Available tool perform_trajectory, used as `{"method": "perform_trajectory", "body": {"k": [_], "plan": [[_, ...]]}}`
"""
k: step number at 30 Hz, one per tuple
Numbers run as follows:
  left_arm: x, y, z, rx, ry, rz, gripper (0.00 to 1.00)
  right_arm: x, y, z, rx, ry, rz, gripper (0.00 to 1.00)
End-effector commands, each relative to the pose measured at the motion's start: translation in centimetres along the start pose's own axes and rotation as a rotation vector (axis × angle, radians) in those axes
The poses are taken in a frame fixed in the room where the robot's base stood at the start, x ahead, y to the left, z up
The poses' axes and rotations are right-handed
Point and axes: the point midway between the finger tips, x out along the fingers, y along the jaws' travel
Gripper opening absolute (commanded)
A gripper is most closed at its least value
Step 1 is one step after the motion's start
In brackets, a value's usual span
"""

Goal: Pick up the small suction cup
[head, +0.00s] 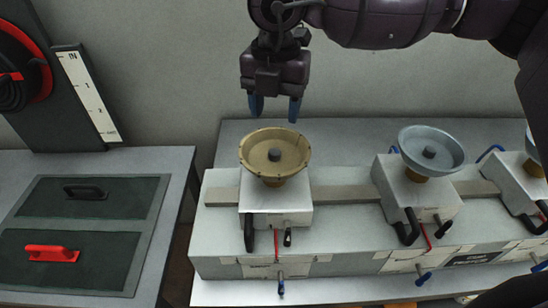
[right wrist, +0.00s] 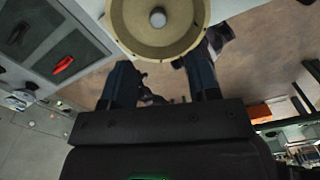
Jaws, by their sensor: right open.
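A tan, bowl-shaped suction cup (head: 259,154) with a dark grey centre knob sits on a pale block at the left of the bench in the head view. It also shows at the top of the right wrist view (right wrist: 135,38), partly cut off. A blue-grey suction cup (head: 447,150) stands on a similar block to its right. My right gripper (head: 275,107) hangs above and slightly behind the tan cup, its blue fingers pointing down, open and empty. In the right wrist view the fingers (right wrist: 160,82) are spread near the cup's rim. My left gripper is not in view.
A third block with a partly cut-off cup (head: 530,140) is at the right edge. The blocks sit on a grey bench (head: 225,268) with black and blue handles at the front. A left-hand table (head: 120,165) has panels with black and red handles. A gap separates them.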

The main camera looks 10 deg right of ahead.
Motion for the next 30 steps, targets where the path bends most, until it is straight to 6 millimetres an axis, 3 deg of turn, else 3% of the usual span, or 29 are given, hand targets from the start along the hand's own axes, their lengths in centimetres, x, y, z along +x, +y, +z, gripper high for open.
{"method": "perform_trajectory", "body": {"k": [6, 16, 24, 30], "plan": [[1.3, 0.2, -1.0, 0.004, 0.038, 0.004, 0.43, 3.4, 0.0, -0.1, -0.002, 0.002, -0.001, 0.55], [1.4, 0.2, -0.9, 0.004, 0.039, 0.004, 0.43, 5.6, 0.1, 0.1, -0.003, 0.002, 0.0, 0.55], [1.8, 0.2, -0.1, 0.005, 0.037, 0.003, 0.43, 9.3, 0.3, 0.3, -0.003, 0.004, -0.001, 0.55], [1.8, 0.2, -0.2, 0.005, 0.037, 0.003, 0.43, 9.8, 0.4, 0.3, -0.003, 0.003, 0.001, 0.55]]}}
